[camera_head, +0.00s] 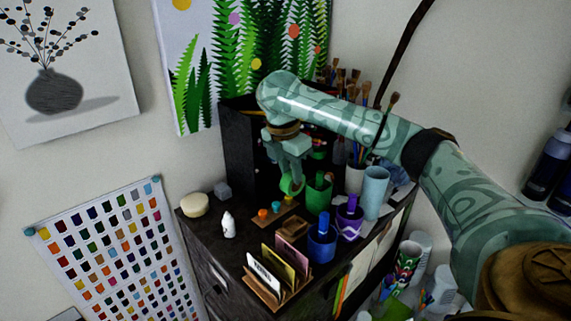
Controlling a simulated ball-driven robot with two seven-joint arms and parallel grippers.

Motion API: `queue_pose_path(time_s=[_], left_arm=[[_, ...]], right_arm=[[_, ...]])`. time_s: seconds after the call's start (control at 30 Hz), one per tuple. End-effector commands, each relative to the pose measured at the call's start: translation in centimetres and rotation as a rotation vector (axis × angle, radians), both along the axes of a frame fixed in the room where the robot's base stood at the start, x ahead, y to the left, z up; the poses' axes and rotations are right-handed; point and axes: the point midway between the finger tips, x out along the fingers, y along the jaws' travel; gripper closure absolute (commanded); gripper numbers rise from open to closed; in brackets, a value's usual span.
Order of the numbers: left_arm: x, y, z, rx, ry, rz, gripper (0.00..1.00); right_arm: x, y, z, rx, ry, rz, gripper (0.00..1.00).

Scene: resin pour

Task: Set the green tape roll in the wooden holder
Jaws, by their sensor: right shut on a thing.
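My right gripper (289,168) reaches down from the upper right over the dark cabinet top. Another wooden stand (262,288) holds upright cards at the front edge. I cannot tell for certain which one is the wooden holder. My left gripper is not in view.
Small orange, blue and yellow items, a white bottle (228,225) and a cream round (194,205) stand left.

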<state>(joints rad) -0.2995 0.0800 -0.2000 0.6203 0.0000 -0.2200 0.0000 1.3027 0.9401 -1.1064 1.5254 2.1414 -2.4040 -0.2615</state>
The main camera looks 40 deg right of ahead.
Motion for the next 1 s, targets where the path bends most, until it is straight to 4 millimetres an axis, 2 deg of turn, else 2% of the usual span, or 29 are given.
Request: queue_pose_path(time_s=[1.0], left_arm=[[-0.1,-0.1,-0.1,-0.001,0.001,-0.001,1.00]], right_arm=[[-0.1,0.0,-10.4,0.001,0.001,0.000,0.97]])
